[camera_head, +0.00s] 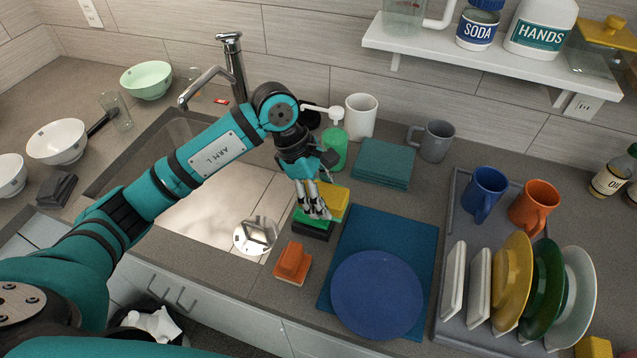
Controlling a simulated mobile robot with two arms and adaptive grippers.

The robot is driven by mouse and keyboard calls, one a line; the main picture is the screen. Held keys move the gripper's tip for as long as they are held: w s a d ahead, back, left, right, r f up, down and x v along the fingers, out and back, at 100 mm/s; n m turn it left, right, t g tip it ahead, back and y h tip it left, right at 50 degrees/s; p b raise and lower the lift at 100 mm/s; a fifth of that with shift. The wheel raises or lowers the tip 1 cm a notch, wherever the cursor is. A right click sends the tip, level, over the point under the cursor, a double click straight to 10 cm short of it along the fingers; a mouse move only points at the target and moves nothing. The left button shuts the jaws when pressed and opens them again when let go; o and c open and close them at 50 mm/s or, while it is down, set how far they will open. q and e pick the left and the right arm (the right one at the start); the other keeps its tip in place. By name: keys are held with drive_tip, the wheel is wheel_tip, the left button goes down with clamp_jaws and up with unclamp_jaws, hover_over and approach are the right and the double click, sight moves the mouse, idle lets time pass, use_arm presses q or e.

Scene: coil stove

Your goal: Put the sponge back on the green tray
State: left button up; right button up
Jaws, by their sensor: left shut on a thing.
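My left gripper (317,212) reaches over the counter right of the sink, fingers pointing down and closed on a small block. A yellow sponge (334,203) shows behind and beside the fingers. A green piece (304,219) shows just left of the fingertips, above a black base (311,233). The fingers hide where these parts meet, so I cannot tell whether the sponge touches the green piece or is above it. My right gripper is out of view.
A blue plate (377,294) lies on a blue mat (400,232) to the right. An orange sponge-like block (292,262) sits nearer the front edge. The sink (215,212) is left.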

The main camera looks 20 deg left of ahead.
sight(320, 184)
use_arm(q)
drive_tip(key=w, duration=0.1)
drive_tip(key=w+a, duration=0.1)
drive_tip(key=w, duration=0.1)
drive_tip(key=shift+a+f+p, duration=0.1)
drive_tip(key=shift+a+p, duration=0.2)
drive_tip(key=shift+p, duration=0.05)
drive_tip(key=f, duration=0.1)
drive_tip(key=p, duration=0.1)
drive_tip(key=f+p, duration=0.1)
drive_tip(key=shift+w+a+f, duration=0.2)
drive_tip(key=shift+w+f, duration=0.05)
drive_tip(key=shift+f, duration=0.75)
drive_tip(key=o, duration=0.6)
drive_tip(key=shift+c, duration=0.2)
drive_tip(key=o, duration=0.5)
drive_tip(key=shift+c, duration=0.2)
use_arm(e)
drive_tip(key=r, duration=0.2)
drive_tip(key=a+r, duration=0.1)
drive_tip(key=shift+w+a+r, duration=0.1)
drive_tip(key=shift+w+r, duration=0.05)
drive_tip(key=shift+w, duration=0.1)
